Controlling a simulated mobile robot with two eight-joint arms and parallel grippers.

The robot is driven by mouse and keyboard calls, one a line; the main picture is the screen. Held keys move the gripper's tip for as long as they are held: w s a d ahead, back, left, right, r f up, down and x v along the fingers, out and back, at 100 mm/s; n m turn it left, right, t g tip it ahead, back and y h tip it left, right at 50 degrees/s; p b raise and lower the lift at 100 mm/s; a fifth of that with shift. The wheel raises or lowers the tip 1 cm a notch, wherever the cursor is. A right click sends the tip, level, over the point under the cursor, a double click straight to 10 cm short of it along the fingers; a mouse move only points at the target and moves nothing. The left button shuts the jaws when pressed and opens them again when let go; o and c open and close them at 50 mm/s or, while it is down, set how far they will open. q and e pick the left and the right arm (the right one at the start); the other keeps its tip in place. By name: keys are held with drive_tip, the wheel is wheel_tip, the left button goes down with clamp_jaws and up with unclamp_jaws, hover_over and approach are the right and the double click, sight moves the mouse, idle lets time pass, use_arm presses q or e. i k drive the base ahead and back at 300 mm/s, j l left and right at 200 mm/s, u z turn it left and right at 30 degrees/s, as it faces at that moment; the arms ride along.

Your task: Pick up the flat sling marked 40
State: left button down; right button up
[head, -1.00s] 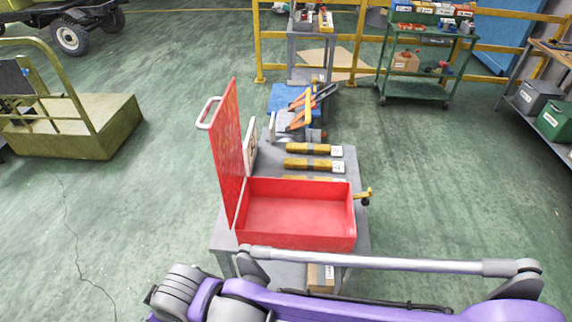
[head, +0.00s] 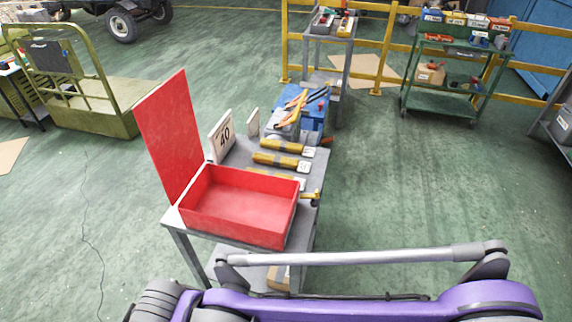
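Several yellow flat slings lie rolled or folded in a row on a grey table (head: 222,252). The far sling (head: 284,146) and the middle sling (head: 276,160) show whole, each with a small white tag at its right end. A nearer sling (head: 262,176) is partly hidden behind a red box. The tags are too small to read. A white sign reading 40 (head: 222,136) stands upright at the left of the slings. Neither of my grippers is in view; a purple and grey arm of mine crosses the bottom.
The open red box (head: 238,226) with its raised red lid (head: 170,135) stands at the table's near end and looks empty. A green shelf cart (head: 440,100) and yellow railing (head: 385,60) stand behind. The floor right of the table is clear.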

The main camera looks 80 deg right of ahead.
sight(276, 160)
drive_tip(key=k+l, duration=0.2)
drive_tip(key=k, duration=0.3)
drive_tip(key=k+l+u, duration=0.15)
drive_tip(key=k, duration=0.35)
drive_tip(key=k+l+z, duration=0.1)
drive_tip(key=l, duration=0.2)
drive_tip(key=k+l+z, duration=0.1)
drive_tip(key=k+l, duration=0.15)
drive_tip(key=k+l+z, duration=0.15)
drive_tip(key=l, duration=0.3)
drive_tip(key=i+l+z, duration=0.1)
drive_tip(key=l, duration=0.9)
drive_tip(key=i, duration=0.35)
